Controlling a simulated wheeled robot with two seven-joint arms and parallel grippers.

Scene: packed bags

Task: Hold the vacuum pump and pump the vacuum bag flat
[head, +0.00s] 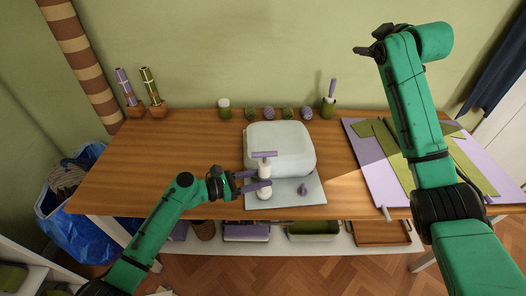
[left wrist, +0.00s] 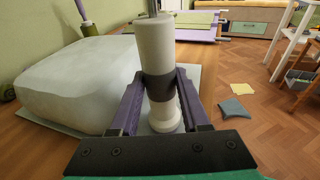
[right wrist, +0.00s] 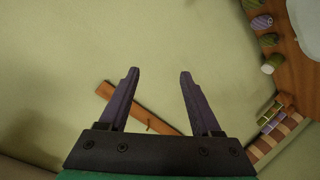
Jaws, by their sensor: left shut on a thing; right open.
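The puffed-up pale vacuum bag (head: 282,147) sits on the wooden table, and its flat front part (head: 285,195) lies towards the near edge. The white vacuum pump (head: 265,171) stands upright at the bag's front left, with a purple crossbar handle (head: 264,154) on top. My left gripper (head: 264,187) is shut around the pump's body; in the left wrist view the purple fingers clasp the pump's dark band (left wrist: 160,88). A small purple knob (head: 303,189) is on the flat part, right of the pump. My right gripper (head: 366,50) is raised high, open and empty, and its fingers (right wrist: 158,95) face the wall.
Small jars and patterned egg-like objects (head: 269,112) line the table's back edge. Purple and green sheets (head: 370,165) lie at the right. Two upright rolls in wooden blocks (head: 157,109) stand at the back left. The table's left part is clear.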

